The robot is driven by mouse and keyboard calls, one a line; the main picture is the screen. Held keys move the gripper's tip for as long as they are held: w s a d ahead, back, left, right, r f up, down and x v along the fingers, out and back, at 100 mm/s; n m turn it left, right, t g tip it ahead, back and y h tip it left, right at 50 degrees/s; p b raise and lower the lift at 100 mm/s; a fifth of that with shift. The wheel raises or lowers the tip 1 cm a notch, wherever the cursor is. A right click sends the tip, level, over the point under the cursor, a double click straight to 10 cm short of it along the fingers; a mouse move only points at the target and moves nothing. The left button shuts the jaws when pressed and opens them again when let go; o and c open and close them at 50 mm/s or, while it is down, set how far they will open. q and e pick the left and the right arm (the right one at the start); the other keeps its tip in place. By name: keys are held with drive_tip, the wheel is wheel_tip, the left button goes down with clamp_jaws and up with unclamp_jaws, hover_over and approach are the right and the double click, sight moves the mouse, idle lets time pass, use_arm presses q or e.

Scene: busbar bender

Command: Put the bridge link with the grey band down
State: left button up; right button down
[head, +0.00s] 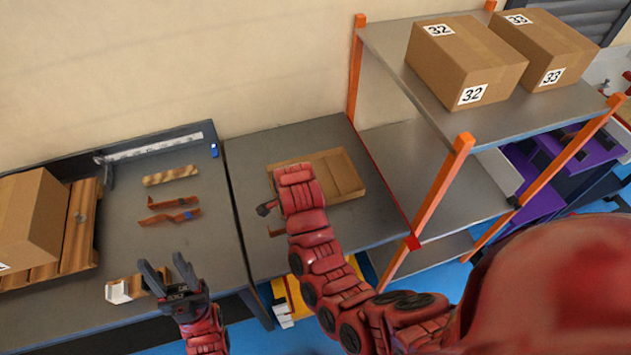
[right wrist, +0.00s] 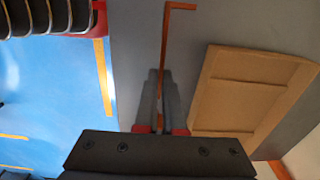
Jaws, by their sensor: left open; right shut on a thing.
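My right gripper is shut on a thin copper bridge link (right wrist: 165,45), which stretches out beyond the fingers with a bent end. In the right wrist view, the fingers (right wrist: 160,85) of the right gripper lie beside a shallow wooden tray (right wrist: 245,93), over the grey table. A grey band on the held link cannot be made out. In the head view my right arm hides most of this gripper; a small copper end (head: 276,232) shows beside it. My left gripper (head: 165,263) is open and empty, over the front of the left table.
Two copper links (head: 173,202) lie on the left table (head: 215,235), the nearer with a blue mark. A wooden strip (head: 171,175) lies behind them. A cardboard box (head: 30,220) stands at left. The tray (head: 347,172) rests on the middle table. An orange-posted shelf (head: 440,190) stands right.

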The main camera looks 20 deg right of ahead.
drive_tip(key=w+d+b, duration=0.3)
drive_tip(key=w+d+f+b, duration=0.1)
drive_tip(key=w+d+b, duration=0.2)
drive_tip(key=w+d+f+b, duration=0.1)
drive_tip(key=w+d+b, duration=0.1)
drive_tip(key=w+d, duration=0.1)
drive_tip(key=shift+w+f+b, duration=0.2)
drive_tip(key=shift+w+b, duration=0.05)
drive_tip(key=shift+b, duration=0.15)
drive_tip(key=shift+w+d+r+p, duration=0.35)
drive_tip(key=shift+r, duration=0.05)
drive_tip(key=shift+w+d, duration=0.55)
drive_tip(key=shift+d, duration=0.1)
wheel_tip(320, 180, down, 3)
drive_tip(key=shift+r+p, duration=0.2)
drive_tip(key=shift+p, duration=0.8)
drive_tip(key=shift+f, duration=0.45)
